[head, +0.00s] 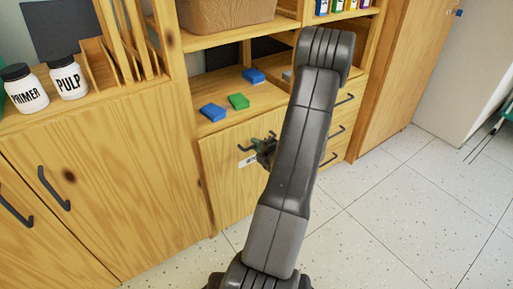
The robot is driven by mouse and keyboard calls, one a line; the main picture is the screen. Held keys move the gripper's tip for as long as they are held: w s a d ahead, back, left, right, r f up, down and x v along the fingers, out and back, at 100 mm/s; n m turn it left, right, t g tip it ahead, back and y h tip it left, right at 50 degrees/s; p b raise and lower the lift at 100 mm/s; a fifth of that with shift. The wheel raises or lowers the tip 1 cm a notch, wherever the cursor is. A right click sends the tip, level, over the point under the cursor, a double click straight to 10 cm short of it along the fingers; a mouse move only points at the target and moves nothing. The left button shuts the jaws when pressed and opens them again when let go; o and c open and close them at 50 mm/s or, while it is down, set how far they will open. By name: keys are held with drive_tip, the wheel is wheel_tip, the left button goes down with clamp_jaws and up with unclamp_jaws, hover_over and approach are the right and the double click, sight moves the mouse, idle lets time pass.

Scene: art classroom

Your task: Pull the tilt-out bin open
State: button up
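The tilt-out bin (226,184) is a light wooden front panel low in the cabinet, under the open shelf. It looks closed or nearly so; its right part is hidden behind my arm. A dark bar handle (245,149) sits near its top, above a small white label. My gripper (264,142) is at the right part of this handle, small and partly hidden by my arm. I cannot tell whether its fingers are around the handle or only beside it, nor whether they are shut.
Blue and green blocks (238,101) lie on the shelf above. Drawers with dark handles (336,131) are to the right. Cabinet doors (98,200) are to the left, with PRIMER and PULP jars (69,78) on top. The tiled floor (385,220) in front and right is clear.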

drive_tip(key=shift+w+a, duration=0.1)
drive_tip(key=shift+a, duration=0.05)
clamp_jaws()
